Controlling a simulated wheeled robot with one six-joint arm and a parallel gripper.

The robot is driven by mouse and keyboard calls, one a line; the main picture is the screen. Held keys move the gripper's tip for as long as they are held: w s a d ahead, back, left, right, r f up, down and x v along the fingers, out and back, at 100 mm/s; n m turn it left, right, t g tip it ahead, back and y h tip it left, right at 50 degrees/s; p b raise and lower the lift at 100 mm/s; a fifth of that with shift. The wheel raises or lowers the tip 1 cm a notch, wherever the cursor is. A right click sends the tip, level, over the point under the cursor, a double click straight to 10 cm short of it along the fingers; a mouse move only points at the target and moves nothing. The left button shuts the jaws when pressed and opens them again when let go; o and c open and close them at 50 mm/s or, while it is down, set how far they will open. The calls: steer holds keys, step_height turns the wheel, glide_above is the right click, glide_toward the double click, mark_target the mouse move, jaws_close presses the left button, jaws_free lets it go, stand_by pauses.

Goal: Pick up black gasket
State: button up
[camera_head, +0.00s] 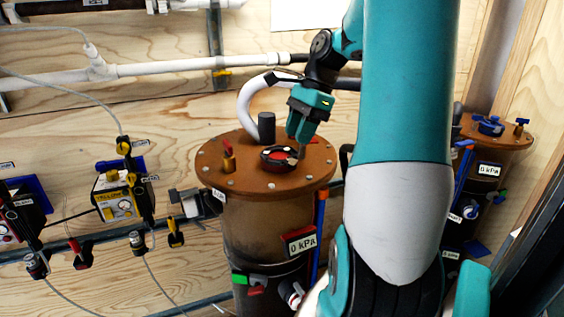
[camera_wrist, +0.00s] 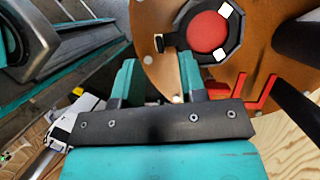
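A black ring (camera_wrist: 181,27) surrounds a red disc (camera_wrist: 207,31) on the brown lid (camera_wrist: 268,18) in the wrist view; I take this ring for the black gasket, but cannot be sure. It also shows in the head view on top of the near filter tank, around the red centre (camera_head: 278,155). My gripper (camera_wrist: 157,68) has its two teal fingers apart with nothing visible between them. The ring lies beyond and to the right of the fingers in the wrist view. In the head view my gripper (camera_head: 299,148) hangs just above the ring's right side and partly hides it.
The lid carries a brass valve with a red handle (camera_head: 228,158), a black post (camera_head: 267,127) and a curved white hose (camera_head: 246,98). A second tank with blue fittings (camera_head: 489,126) stands at the right. Yellow gauges (camera_head: 118,205) and cables are on the left wall.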

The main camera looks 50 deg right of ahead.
mark_target(293, 156)
steer(key=shift+d+p+x, duration=0.1)
steer(key=shift+p+x, duration=0.05)
steer(key=shift+x, duration=1.2)
steer(key=shift+d+p+x, duration=0.15)
steer(key=shift+x, duration=1.25)
steer(key=shift+s+f, duration=0.1)
steer(key=shift+s, duration=0.05)
jaws_close()
